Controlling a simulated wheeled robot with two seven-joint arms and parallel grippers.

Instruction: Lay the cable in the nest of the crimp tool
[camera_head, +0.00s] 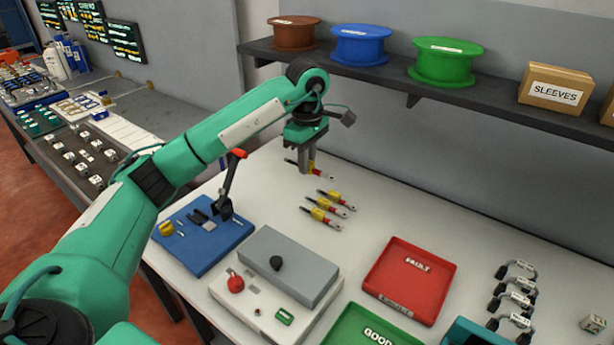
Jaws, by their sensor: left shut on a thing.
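My left gripper (308,168) points down at the back of the white table and is shut on a short cable (322,173) with red and yellow parts and a dark end. Its fingers hide the cable's middle. I cannot tell whether the cable touches the table. Several similar cables (322,215) lie just in front of it. The crimp tool (224,204) stands on a blue base (188,240) to the left, its red-tipped lever raised. Its nest is too small to make out. My right gripper is not in view.
A grey box on a white unit with a red knob (235,283) stands in front. A red FAULT tray (410,280) and a green GOOD tray (345,330) lie to the right. A shelf with spools (444,62) runs behind. The table's back middle is clear.

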